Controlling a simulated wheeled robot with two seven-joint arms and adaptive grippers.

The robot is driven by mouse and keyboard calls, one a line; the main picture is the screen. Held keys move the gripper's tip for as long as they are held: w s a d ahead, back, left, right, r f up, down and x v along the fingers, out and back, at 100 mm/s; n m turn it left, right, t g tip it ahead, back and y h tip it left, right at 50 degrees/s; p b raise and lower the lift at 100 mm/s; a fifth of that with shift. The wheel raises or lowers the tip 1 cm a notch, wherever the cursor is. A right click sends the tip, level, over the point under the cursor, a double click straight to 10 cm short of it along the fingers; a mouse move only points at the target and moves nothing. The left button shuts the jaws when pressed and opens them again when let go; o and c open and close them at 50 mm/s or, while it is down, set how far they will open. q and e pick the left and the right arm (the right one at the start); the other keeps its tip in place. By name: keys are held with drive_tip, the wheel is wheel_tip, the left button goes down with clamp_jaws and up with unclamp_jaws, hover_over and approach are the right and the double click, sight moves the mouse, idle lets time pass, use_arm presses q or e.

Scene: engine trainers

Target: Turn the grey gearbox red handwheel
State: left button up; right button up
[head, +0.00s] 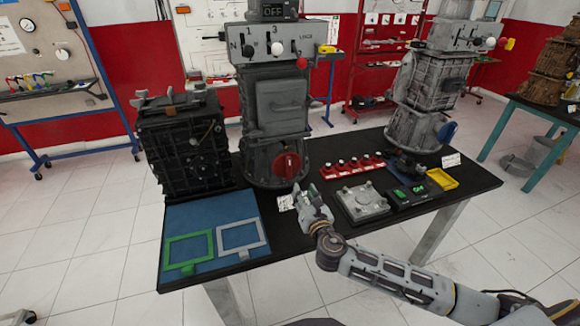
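The grey gearbox (275,105) stands upright at the back middle of the dark table. Its red handwheel (288,166) is low on its front face and is not covered by anything. My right gripper (305,189) is just in front of and a little below the red handwheel, apart from it. Its two fingertips look spread, with nothing seen between them. My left gripper is not in view.
A black engine block (183,145) stands left of the gearbox. A second gearbox (425,85) with a blue handwheel (447,132) stands at the right. A blue mat (190,222) lies front left.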

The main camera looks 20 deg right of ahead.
sight(290, 165)
drive_tip(key=n, duration=0.2)
drive_tip(key=w+n+y, duration=0.1)
drive_tip(key=shift+r+n+t, duration=0.4)
drive_tip(key=shift+w, duration=0.15)
drive_tip(key=shift+w+a, duration=0.15)
drive_tip(key=shift+w, duration=3.25)
drive_tip(key=shift+w+a, duration=0.1)
drive_tip(key=shift+w, duration=3.3)
clamp_jaws()
